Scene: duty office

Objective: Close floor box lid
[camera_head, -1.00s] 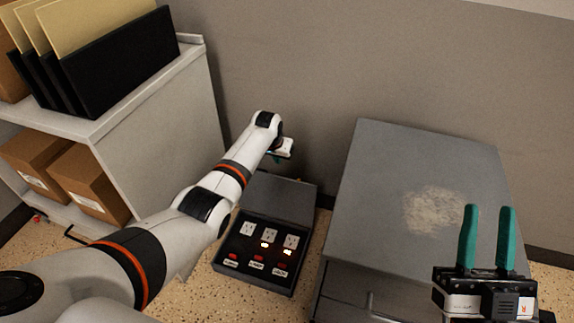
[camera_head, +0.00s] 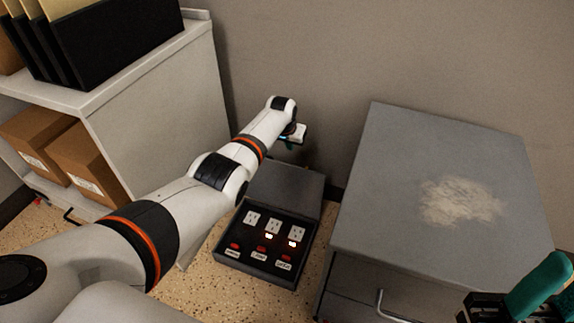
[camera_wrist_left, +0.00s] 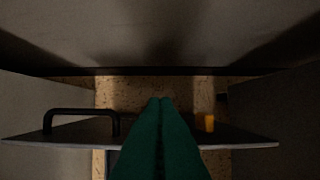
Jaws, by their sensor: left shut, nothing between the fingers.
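The dark grey floor box (camera_head: 247,266) sits on the floor between the shelf unit and a grey cabinet. Its sockets and red switches are uncovered. Its lid (camera_head: 284,190) stands open at the rear, toward the wall. My left gripper (camera_head: 290,146) is behind and above the lid's far edge, partly hidden by its own wrist. In the left wrist view its green fingers (camera_wrist_left: 161,104) are together and empty, in front of a dark panel edge with a black handle (camera_wrist_left: 80,114). I cannot tell whether they touch it. My right gripper (camera_head: 540,286) is cut off at the lower right, its fingers apart.
The grey cabinet (camera_head: 390,190) with a pale worn patch stands right of the box. The shelf unit (camera_head: 165,100) with folders and cardboard boxes (camera_head: 85,160) stands left. The wall (camera_head: 330,60) is close behind the left gripper. Speckled floor (camera_head: 215,300) lies free in front.

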